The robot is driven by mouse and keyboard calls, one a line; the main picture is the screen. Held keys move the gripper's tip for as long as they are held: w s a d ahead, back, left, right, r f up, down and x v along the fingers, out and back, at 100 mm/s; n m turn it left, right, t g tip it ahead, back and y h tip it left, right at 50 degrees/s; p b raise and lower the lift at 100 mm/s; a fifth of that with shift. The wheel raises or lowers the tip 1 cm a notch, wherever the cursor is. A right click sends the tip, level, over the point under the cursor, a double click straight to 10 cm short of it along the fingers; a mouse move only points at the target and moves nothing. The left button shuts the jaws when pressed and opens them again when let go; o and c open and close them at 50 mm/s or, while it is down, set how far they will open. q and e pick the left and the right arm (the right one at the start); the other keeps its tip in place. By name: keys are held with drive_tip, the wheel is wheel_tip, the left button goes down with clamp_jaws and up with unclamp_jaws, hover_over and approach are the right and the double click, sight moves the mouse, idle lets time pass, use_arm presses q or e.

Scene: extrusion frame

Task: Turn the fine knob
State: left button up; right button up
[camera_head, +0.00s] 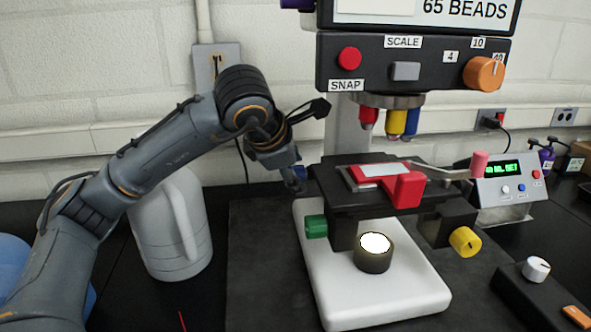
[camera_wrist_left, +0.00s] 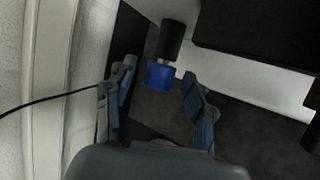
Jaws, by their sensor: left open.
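A microscope-like instrument with a white base (camera_head: 385,298) and a black stage (camera_head: 338,188) stands right of centre in the head view. I cannot tell which knob is the fine one. My left gripper (camera_head: 293,180) is behind the stage's left edge, partly hidden; its fingers also show in the wrist view (camera_wrist_left: 159,80).
A red clip (camera_head: 404,190) holds a slide on the stage. A black panel (camera_head: 415,64) with an orange dial hangs above. A pale jug (camera_head: 172,225) stands close to my left arm. A cable (camera_wrist_left: 50,98) and the wall are left of the fingers.

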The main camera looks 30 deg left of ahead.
use_arm(q)
drive_tip(key=v, duration=1.1)
drive_tip(key=shift+s+r, duration=0.25)
drive_tip(key=shift+r, duration=0.05)
idle(2.8)
